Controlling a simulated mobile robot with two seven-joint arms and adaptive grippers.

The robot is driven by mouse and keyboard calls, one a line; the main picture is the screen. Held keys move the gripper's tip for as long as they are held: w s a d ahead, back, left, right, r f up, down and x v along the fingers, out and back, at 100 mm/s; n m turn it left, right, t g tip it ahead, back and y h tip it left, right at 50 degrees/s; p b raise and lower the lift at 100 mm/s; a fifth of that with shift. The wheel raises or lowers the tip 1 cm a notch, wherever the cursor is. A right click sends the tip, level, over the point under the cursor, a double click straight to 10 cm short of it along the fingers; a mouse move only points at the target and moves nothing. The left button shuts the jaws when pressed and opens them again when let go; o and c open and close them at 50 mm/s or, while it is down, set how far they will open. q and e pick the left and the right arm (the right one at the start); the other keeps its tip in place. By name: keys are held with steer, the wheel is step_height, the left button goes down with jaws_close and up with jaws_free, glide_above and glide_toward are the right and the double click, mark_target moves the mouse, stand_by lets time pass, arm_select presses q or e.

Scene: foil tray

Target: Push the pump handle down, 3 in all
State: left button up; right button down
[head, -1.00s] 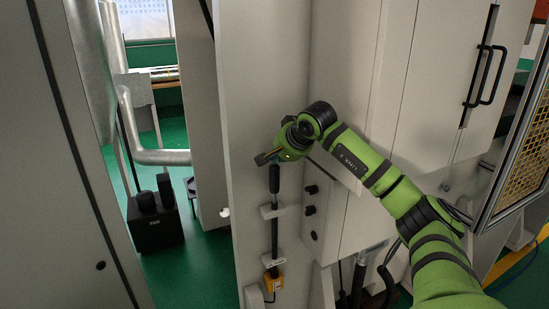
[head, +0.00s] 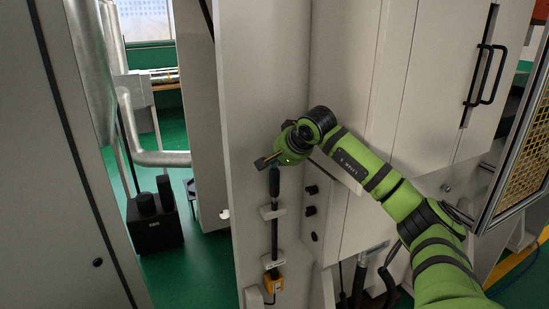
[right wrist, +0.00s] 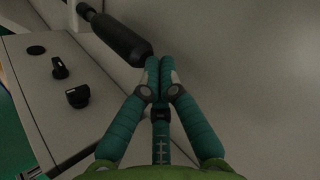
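The pump handle is a black grip (head: 274,182) on an upright dark rod, mounted on the pale panel through a bracket (head: 272,211). A yellow block (head: 273,284) sits at its lower end. My right gripper (head: 266,161) is at the top end of the grip, above it. In the right wrist view its teal fingers (right wrist: 159,70) are shut together with nothing visible between them. The black grip (right wrist: 122,36) runs in from the upper left, its end close to the fingertips. I cannot tell whether they touch. My left gripper is not in view.
Dark knobs (head: 311,190) sit on the cabinet side right of the handle; they also show in the right wrist view (right wrist: 78,96). A cabinet door with a black pull (head: 487,75) is at upper right. A black box (head: 155,228) stands on the green floor at left.

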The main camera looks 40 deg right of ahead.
steer(key=shift+f, duration=0.65)
stand_by(0.3)
steer(key=shift+r+p, duration=2.65)
steer(key=shift+r, duration=0.45)
steer(key=shift+r, duration=0.1)
step_height(320, 180, up, 5)
steer(key=p, duration=0.5)
